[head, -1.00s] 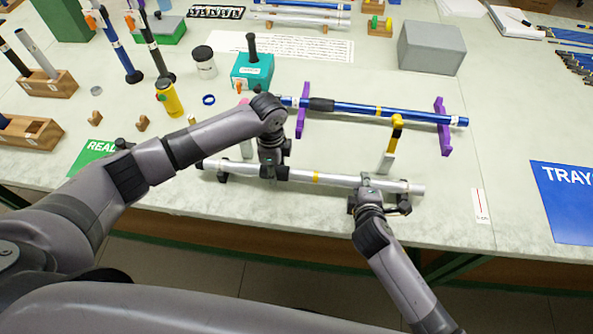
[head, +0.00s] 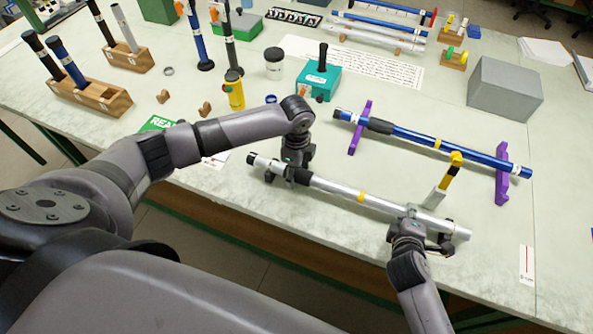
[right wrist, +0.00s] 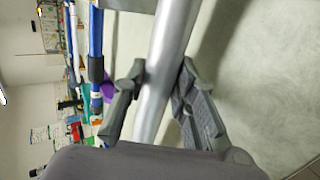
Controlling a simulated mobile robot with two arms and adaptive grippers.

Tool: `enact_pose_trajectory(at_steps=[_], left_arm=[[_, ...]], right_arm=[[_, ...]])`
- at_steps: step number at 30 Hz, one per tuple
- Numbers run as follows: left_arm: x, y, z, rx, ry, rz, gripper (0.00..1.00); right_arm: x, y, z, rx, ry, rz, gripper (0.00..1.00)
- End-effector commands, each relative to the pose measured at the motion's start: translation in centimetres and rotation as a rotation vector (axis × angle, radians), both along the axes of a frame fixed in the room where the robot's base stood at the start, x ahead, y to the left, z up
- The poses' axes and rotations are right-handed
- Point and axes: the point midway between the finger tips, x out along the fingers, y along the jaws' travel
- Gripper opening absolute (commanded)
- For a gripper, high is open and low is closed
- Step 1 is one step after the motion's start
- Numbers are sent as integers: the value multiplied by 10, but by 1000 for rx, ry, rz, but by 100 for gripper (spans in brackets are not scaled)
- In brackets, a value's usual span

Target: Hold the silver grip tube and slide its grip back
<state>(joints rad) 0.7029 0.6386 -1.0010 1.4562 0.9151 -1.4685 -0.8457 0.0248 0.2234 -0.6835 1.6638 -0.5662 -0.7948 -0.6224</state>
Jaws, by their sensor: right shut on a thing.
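The silver grip tube (head: 335,189) lies slanting near the table's front edge, with a dark left end and a yellow band near its middle. My right gripper (head: 420,222) is shut on the tube near its right end. In the right wrist view the bare silver tube (right wrist: 161,85) passes between the fingers of this gripper (right wrist: 158,95). My left gripper (head: 291,176) is at the tube near its left end, pointing down. Its fingers are partly hidden, so their closure is unclear. The grip is hard to make out beside this gripper.
A blue tube (head: 405,135) rests on purple stands just behind the silver tube. A yellow-and-black upright piece (head: 448,178) stands close to my right gripper. A teal box (head: 318,82), a yellow bottle (head: 235,92) and a grey box (head: 507,88) stand further back.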

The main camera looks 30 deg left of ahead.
Motion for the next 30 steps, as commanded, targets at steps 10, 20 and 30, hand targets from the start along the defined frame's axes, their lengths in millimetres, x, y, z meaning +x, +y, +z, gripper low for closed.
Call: enact_pose_trajectory(at_steps=[10, 20, 30], left_arm=[[0, -1, 3, -3, -1, -1, 56], [1, -2, 59, -4, -4, -2, 56], [1, -1, 113, -3, -1, -1, 56]], right_arm=[[-1, 2, 0, 1, 0, 4, 0], [-1, 3, 0, 2, 0, 6, 0], [-1, 2, 0, 2, 0, 6, 0]])
